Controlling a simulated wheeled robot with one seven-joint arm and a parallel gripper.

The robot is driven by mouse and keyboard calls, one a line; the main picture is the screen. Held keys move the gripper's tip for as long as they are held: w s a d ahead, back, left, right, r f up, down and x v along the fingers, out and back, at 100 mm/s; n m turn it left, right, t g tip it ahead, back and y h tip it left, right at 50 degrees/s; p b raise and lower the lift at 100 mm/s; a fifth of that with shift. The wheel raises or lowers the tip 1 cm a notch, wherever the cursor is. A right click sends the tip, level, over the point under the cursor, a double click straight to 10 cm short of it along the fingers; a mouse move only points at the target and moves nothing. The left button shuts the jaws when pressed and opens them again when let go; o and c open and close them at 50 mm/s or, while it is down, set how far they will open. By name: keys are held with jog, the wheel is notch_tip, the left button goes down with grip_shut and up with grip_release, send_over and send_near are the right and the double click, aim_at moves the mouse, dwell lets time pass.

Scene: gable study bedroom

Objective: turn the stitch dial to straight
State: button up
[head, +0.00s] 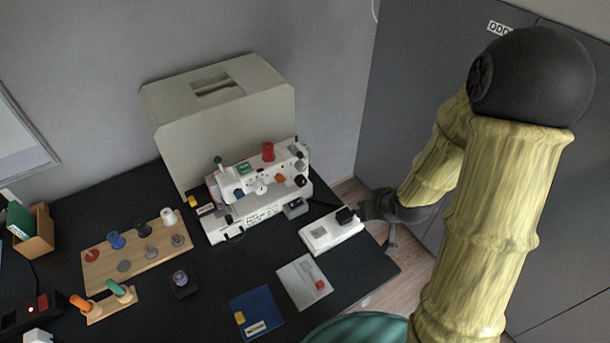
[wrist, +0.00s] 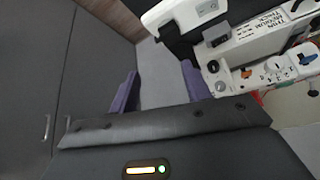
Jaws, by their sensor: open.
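A white sewing machine (head: 243,184) stands on the dark desk, with several small knobs on its front, one orange (head: 279,178) and a black one (head: 300,180) at its right end.
A white pedal-like box (head: 330,232) lies between the machine and my gripper. A beige cover (head: 221,122) stands behind the machine. Wooden spool board (head: 133,262), white pad (head: 296,287) and blue booklet (head: 257,311) lie in front. Dark cabinet doors (head: 440,80) stand at right.

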jog(key=w+a+f+m+t+y+b, duration=0.3)
jog(key=a+f+t+y+b, duration=0.1)
jog(key=a+t+y, duration=0.3)
jog(key=shift+f+t+y, duration=0.6)
jog(key=shift+t+y, duration=0.1)
jog(key=shift+y, duration=0.3)
jog(key=shift+w+a+f+b, duration=0.1)
jog(key=shift+w+b, duration=0.05)
jog(key=shift+b, duration=0.25)
jog(key=b, duration=0.7)
send_near(303, 169)
jog(key=x, duration=0.9)
jog(key=shift+f, duration=0.1)
